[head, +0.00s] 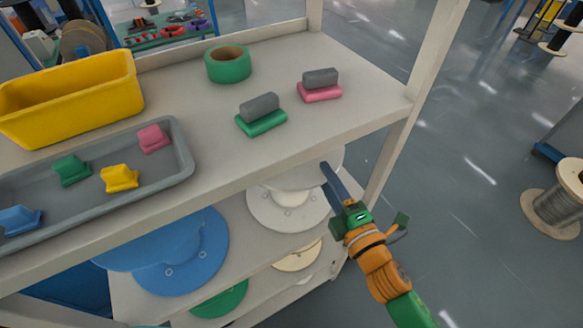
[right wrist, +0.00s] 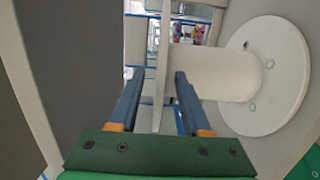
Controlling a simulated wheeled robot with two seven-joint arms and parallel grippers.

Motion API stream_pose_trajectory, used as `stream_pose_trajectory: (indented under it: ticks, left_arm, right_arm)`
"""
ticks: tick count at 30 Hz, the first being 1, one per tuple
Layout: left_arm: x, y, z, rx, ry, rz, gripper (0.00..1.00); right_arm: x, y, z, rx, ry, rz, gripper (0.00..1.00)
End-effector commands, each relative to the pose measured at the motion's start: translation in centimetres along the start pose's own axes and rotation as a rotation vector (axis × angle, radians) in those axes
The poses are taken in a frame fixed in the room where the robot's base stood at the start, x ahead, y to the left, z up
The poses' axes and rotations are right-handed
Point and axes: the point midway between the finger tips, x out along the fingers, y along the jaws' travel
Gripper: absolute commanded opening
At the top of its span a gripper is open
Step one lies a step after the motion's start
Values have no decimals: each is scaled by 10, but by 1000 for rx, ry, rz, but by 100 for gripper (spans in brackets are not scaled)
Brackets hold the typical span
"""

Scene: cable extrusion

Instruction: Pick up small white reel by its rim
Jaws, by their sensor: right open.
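The small white reel (head: 288,208) is on the shelf below the top one in the head view, partly hidden by the top shelf. In the right wrist view the white reel (right wrist: 265,75) shows its thick core and one round flange at the right. Its other flange is seen nearly edge-on, between my two fingers. My right gripper (head: 328,174) is at the reel's right side in the head view. In the right wrist view my right gripper (right wrist: 159,78) is open, with one finger on each side of that flange. Contact with the rim cannot be told. My left gripper is out of view.
The top shelf (head: 345,125) overhangs the reel, and a rack post (head: 412,95) stands close behind my right gripper. A blue reel (head: 185,260) lies to the left. The top shelf holds a yellow bin (head: 75,100) and a grey tray (head: 185,165).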

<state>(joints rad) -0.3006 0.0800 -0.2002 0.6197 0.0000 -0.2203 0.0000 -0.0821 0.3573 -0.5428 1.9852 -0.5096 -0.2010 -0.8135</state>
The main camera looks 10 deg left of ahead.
Motion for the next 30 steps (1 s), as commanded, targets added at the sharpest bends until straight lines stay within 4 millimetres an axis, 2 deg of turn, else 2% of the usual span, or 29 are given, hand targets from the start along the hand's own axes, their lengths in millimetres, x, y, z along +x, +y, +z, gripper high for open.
stream_pose_trajectory:
  ticks: [3, 6, 13, 14, 19, 30]
  left_arm:
    - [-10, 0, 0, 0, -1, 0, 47]
    - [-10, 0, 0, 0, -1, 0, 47]
    - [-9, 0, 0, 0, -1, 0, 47]
    - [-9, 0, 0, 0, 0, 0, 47]
    - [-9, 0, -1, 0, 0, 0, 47]
    - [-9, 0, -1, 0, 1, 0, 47]
  right_arm:
    - [24, 4, 0, 2, 0, 1, 48]
    - [39, 1, 0, 2, -1, -1, 48]
    - [43, -1, 0, 3, 0, -3, 48]
    - [43, -1, 0, 3, 0, -3, 45]
    - [43, -1, 0, 3, 0, -3, 0]
    - [43, -1, 0, 4, 0, -3, 0]
